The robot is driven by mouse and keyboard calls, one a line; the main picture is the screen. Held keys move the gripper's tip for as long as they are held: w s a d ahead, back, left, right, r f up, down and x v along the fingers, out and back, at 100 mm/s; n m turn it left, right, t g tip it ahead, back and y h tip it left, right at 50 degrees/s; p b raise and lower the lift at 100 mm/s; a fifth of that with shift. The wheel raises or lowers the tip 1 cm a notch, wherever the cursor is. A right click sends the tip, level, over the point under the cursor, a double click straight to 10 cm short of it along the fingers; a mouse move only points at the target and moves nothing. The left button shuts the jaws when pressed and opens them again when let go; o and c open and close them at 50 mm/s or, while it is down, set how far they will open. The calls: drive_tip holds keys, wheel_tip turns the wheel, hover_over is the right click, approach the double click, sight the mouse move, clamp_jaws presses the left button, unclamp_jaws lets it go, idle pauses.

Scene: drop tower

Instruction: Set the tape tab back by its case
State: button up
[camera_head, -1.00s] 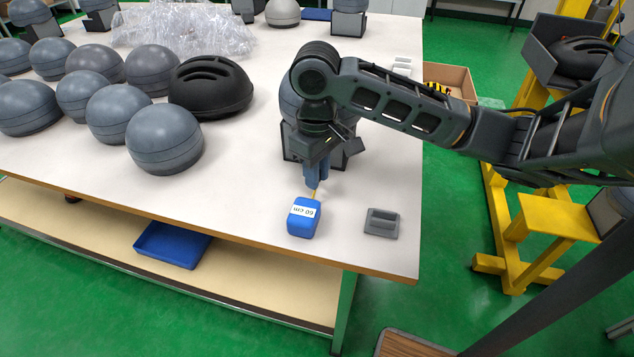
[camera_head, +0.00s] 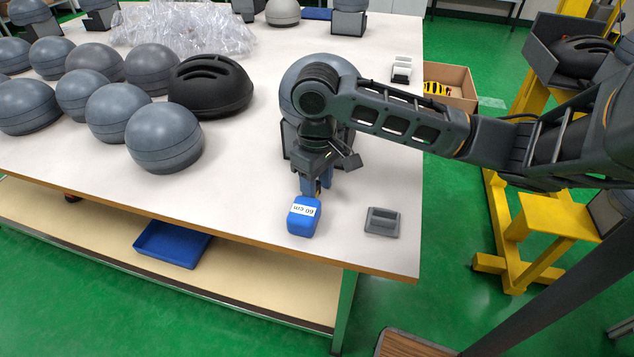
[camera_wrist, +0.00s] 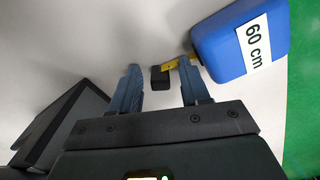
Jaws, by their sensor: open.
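The blue tape case (camera_head: 303,218), with a white "60 cm" label, sits near the front edge of the table. In the wrist view the case (camera_wrist: 235,50) is at the upper right. A short yellow strip of tape (camera_wrist: 170,65) runs from it to the small black tab (camera_wrist: 160,79). The tab shows between my fingers, close to the case but apart from it; I cannot tell its height. My gripper (camera_head: 316,191) is open just behind the case, and its fingers (camera_wrist: 159,67) show a gap on both sides of the tab. In the head view the tab is hidden.
A grey slotted block (camera_head: 382,222) sits right of the case. A dark stand with a grey dome (camera_head: 296,85) is behind my gripper. Several grey domes (camera_head: 165,138) and a black helmet (camera_head: 210,85) fill the left. The table's front right is mostly clear.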

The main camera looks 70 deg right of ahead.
sight(317, 183)
wheel_tip(317, 183, up, 12)
drive_tip(key=p, duration=0.2)
drive_tip(key=w+a+r+m+t+y, duration=0.1)
drive_tip(key=w+a+r+t+y, duration=0.15)
drive_tip(key=w+a+t, duration=0.55)
drive_tip(key=w+a+r+t+y, duration=0.2)
drive_tip(key=w+a+r, duration=0.15)
drive_tip(key=a, duration=0.85)
drive_tip(key=w+a+r+m+t+y, duration=0.1)
drive_tip(key=w+a+r+t+y, duration=0.1)
drive_tip(key=w+a+t, duration=0.6)
drive_tip(key=s+a+f+m+g+h, duration=0.1)
drive_tip(key=s+f+m+h, duration=0.15)
drive_tip(key=s+f, duration=0.55)
drive_tip(key=s+a+f+m+g+h, duration=0.1)
drive_tip(key=s+a+f+g+h, duration=0.2)
drive_tip(key=s, duration=0.9)
drive_tip(key=s+d+n, duration=0.4)
drive_tip(key=s, duration=0.5)
drive_tip(key=s+d+n+h, duration=0.1)
drive_tip(key=s+d+n, duration=0.3)
drive_tip(key=s, duration=0.6)
drive_tip(key=shift+t, duration=0.4)
